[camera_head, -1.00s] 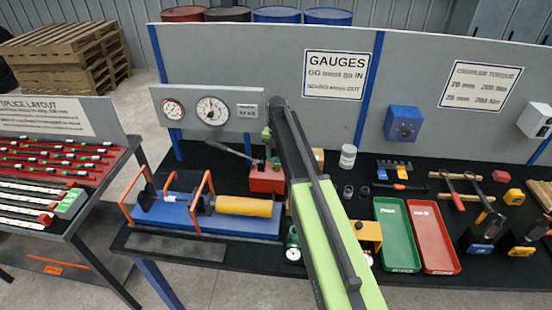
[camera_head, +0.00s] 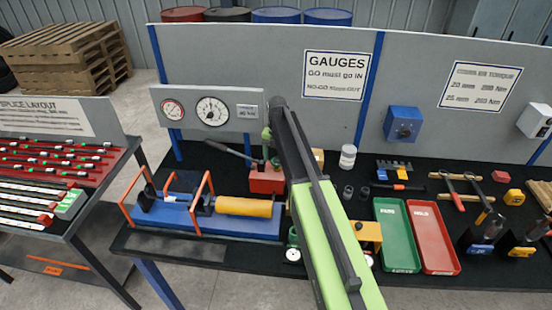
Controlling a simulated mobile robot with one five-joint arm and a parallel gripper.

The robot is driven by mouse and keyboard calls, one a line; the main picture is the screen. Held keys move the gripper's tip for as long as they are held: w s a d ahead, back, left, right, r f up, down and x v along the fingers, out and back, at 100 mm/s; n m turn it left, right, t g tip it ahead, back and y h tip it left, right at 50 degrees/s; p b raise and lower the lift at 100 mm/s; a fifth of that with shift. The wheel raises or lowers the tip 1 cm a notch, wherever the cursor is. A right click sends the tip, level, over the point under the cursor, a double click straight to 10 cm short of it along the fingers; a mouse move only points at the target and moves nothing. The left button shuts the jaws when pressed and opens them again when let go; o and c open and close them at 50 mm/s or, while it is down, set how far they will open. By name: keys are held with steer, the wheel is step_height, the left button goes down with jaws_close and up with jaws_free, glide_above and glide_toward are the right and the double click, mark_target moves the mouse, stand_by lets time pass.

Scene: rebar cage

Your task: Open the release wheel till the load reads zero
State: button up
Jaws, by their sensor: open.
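A red hand pump block (camera_head: 266,180) stands on the black bench top with its long lever (camera_head: 228,150) reaching up to the left. My green and dark arm (camera_head: 325,215) crosses the middle of the picture and covers the area right of the pump. A small green part shows beside the arm above the pump. My gripper's fingertips are hidden behind the arm. The release wheel cannot be made out. A gauge panel (camera_head: 245,97) behind holds a red-marked dial (camera_head: 172,110), a larger white dial (camera_head: 212,112) and a small readout (camera_head: 247,112), too small to read surely.
A blue test rig (camera_head: 180,222) with orange frames and a yellow cylinder (camera_head: 243,207) lies left of my arm. A green tray (camera_head: 396,240) and a red tray (camera_head: 433,240) lie right of it. Tools and a white jar (camera_head: 347,157) stand farther right and back.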

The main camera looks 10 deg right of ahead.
mark_target(277, 161)
step_height(277, 161, up, 17)
steer(key=p, duration=1.7)
steer(key=shift+r, duration=0.2)
